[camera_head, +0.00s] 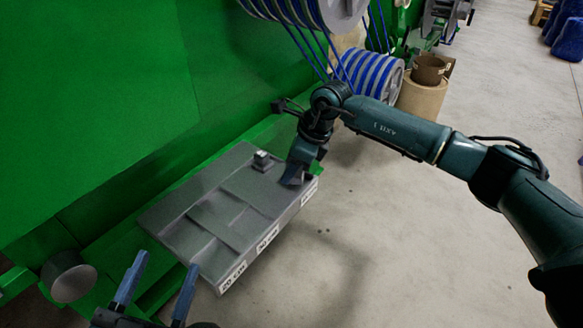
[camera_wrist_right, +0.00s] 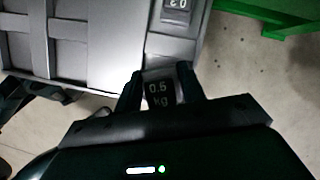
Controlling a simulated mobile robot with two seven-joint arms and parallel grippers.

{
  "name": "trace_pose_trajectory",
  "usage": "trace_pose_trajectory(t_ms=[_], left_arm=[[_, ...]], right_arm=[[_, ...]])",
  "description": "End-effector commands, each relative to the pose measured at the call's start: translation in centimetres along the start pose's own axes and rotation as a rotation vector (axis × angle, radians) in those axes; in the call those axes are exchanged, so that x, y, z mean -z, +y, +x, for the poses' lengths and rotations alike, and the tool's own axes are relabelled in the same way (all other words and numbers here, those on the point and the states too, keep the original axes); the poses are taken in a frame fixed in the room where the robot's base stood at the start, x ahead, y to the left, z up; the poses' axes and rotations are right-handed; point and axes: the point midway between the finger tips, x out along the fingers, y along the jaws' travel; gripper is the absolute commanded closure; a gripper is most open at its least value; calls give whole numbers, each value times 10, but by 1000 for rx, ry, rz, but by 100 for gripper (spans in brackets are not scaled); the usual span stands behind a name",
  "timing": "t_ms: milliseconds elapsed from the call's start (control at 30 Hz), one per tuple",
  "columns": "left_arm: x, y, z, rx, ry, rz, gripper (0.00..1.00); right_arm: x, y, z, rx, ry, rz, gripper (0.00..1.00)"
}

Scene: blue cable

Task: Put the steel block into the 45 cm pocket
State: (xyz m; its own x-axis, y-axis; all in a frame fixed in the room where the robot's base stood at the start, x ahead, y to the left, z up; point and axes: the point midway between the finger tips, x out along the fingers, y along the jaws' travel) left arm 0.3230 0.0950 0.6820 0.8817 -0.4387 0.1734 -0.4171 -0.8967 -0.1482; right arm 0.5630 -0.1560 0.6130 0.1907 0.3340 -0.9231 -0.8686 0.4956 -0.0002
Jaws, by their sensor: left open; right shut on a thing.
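The grey pocketed tray (camera_head: 180,228) has white labels along its front edge. The near ones read 20 cm (camera_head: 232,278) and 30 cm; the far label (camera_head: 308,192) is too small to read surely. My right gripper (camera_head: 292,182) is at the tray's far end, near that label. In the right wrist view it is shut on a steel block (camera_wrist_right: 160,90) marked 0.5 kg, at the tray's edge. I cannot tell whether the block touches the tray. A second small block (camera_head: 262,160) stands on the tray beside the gripper. My left gripper (camera_head: 166,262) is open and empty at the near end.
A green machine wall (camera_head: 100,90) rises behind the tray. Blue cable spools (camera_head: 368,75) and a cardboard drum (camera_head: 422,95) stand beyond it. Part of a green frame (camera_wrist_right: 280,20) shows in the right wrist view. The concrete floor in front is clear.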

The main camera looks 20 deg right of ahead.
Motion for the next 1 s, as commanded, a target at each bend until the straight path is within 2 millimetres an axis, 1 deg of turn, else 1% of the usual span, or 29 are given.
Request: trace_pose_trajectory(t_ms=[33, 167, 467, 700, 733, 900, 1000], left_arm=[[1, 0, 0, -1, 0, -1, 42], [1, 0, 0, -1, 0, -1, 42], [-4, 1, -1, -2, 0, -13, 42], [-1, 2, 0, -4, 8, -24, 42], [0, 2, 1, -4, 9, -23, 42], [2, 2, 1, -4, 13, -22, 42], [2, 2, 1, -4, 14, -21, 42]], right_arm=[[-2, -1, -3, 3, -5, -1, 100], [-2, -1, -3, 3, -5, -2, 100], [1, -1, 5, 3, -5, -2, 100], [2, -1, 8, 3, -4, -2, 100], [4, 0, 10, 1, -1, -1, 59], [4, 0, 10, -1, 0, -1, 45], [4, 2, 11, -4, 1, -2, 39]])
